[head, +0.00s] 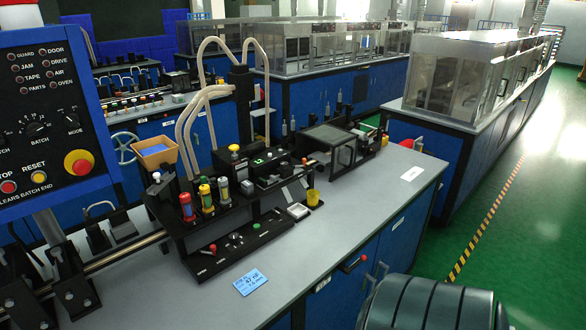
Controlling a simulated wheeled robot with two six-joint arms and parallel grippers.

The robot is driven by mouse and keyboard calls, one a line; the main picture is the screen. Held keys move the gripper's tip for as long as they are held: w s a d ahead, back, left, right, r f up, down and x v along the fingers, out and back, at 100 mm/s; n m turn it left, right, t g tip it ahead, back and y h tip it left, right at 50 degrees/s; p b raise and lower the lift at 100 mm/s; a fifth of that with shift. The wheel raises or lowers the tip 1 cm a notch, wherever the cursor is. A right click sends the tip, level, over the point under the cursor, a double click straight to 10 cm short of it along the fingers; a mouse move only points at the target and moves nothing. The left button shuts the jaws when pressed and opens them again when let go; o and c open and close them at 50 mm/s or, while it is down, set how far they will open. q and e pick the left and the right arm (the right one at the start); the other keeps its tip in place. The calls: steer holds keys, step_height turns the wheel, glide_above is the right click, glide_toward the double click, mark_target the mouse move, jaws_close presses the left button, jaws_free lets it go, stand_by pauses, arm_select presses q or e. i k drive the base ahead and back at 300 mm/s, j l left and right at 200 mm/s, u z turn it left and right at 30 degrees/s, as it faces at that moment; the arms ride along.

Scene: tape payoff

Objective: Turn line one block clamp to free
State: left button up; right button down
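Line one's block clamp cannot be told apart for certain at this distance. A black machine block (258,163) with a small green light stands on the grey bench (330,240). A black control strip (240,245) with a red-tipped lever (213,248) and small knobs lies in front of it. Red, yellow and green-topped cylinders (206,198) stand in a row on a black shelf between them. Neither of my grippers shows in the head view.
A control panel (45,110) with lamps, dials and a red stop button stands at the left. A blue card (250,282), a yellow cup (313,197) and a clear-lidded box (328,148) are on the bench. Green floor (520,230) is open at the right.

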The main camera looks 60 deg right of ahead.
mark_target(277, 214)
steer(key=z, duration=1.4)
steer(key=j+z, duration=0.15)
steer(key=z, duration=0.15)
steer(key=k+j+z, duration=0.1)
steer(key=z, duration=0.2)
